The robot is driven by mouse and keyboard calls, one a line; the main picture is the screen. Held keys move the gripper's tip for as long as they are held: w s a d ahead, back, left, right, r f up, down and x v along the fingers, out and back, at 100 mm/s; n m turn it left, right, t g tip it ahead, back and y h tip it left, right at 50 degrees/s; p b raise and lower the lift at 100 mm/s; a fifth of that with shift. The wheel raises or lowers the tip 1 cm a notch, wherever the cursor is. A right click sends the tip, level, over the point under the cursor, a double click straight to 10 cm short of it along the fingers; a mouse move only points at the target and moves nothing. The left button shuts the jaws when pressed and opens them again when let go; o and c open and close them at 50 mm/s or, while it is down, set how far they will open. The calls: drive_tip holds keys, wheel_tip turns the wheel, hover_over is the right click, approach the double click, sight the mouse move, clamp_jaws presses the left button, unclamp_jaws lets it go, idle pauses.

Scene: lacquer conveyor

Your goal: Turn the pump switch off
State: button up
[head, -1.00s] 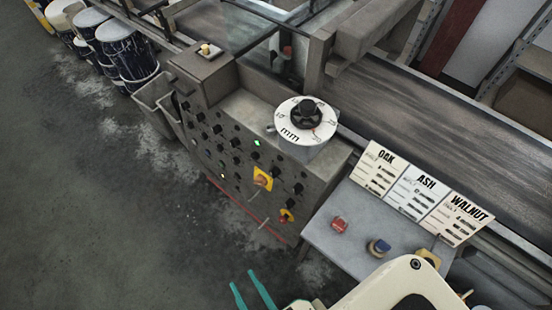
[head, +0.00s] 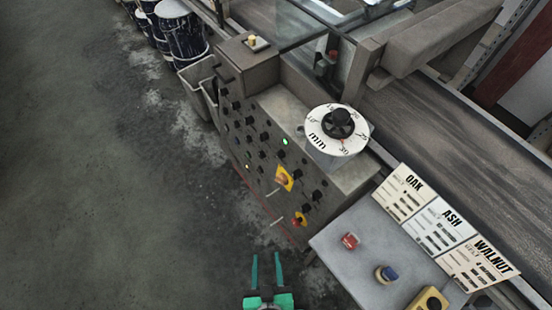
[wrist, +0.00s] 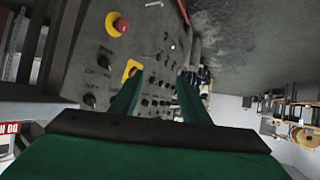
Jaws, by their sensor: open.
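The control panel (head: 262,150) is a grey console with rows of small black knobs on its sloping front. It carries a lit green lamp (head: 285,142) and a yellow-plated switch with an orange-red handle (head: 284,179). Below is a red knob on yellow (head: 299,220), also in the wrist view (wrist: 118,23). I cannot tell which control is the pump switch; the labels are too small or blurred. My gripper (head: 266,257) is open and empty, in front of the panel's lower end. In the wrist view its green fingers (wrist: 158,90) partly cover a yellow plate (wrist: 132,70).
A side table (head: 340,262) at lower right holds a red button (head: 350,241), a blue button (head: 386,274) and a yellow box (head: 430,299). Wood cards stand behind it. A white mm dial (head: 338,130) tops the console. Open floor (head: 100,210) lies left.

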drive_tip(key=w+f+g+h, duration=0.1)
drive_tip(key=w+f+h, duration=0.1)
drive_tip(key=w+f, duration=0.55)
drive_tip(key=m+h, duration=1)
drive_tip(key=h, duration=0.2)
approach(276, 157)
drive_tip(key=shift+t, duration=0.3)
drive_tip(key=x, duration=0.8)
drive_tip(key=shift+d+f, duration=0.3)
drive_tip(key=shift+w, duration=0.1)
drive_tip(key=shift+w, duration=0.1)
drive_tip(key=c, duration=1.1)
